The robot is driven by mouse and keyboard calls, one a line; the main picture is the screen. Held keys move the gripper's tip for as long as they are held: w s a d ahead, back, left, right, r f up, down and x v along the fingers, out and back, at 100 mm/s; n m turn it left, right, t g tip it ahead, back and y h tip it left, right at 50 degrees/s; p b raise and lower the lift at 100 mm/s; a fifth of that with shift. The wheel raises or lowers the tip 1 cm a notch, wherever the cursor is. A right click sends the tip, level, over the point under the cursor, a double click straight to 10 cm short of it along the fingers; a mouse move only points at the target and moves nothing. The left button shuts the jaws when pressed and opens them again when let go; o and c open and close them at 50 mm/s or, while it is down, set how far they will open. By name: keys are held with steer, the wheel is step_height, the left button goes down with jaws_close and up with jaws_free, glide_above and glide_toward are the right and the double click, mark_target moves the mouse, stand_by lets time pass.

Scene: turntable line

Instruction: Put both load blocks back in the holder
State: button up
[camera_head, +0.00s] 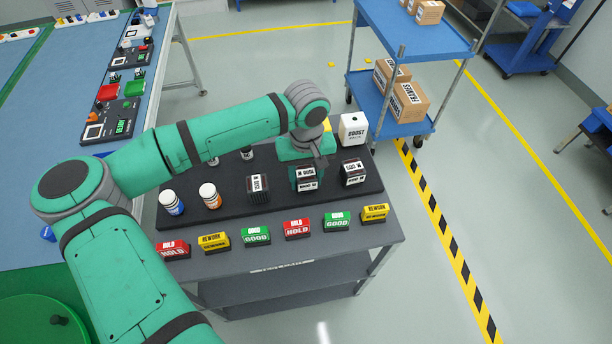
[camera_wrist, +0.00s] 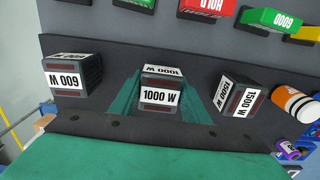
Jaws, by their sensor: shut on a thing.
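Three dark load blocks with white labels stand in a row on a black board (camera_head: 233,203) on a grey cart. The middle block, marked 1000 W (camera_wrist: 160,97), is between the green fingers of my gripper (camera_head: 306,174), which is shut on it. In the head view this block (camera_head: 307,184) is partly covered by the gripper. The 1500 W block (camera_wrist: 238,98) stands to its left in the head view (camera_head: 258,188). The 600 W block (camera_wrist: 75,80) stands to its right (camera_head: 353,173). I cannot tell whether the held block touches the board.
A blue-white bottle (camera_head: 172,203) and an orange-white bottle (camera_head: 210,196) stand left on the board. A white BOOST box (camera_head: 352,129) stands behind. Red, yellow and green signs, including a HOLD sign (camera_head: 297,229), line the front. A blue trolley (camera_head: 412,30) stands behind right.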

steer(key=shift+f, duration=0.3)
steer(key=o, duration=1.6)
steer(key=shift+c, duration=0.2)
step_height(320, 180, up, 11)
steer(key=shift+f, duration=0.1)
steer(key=shift+d, duration=0.1)
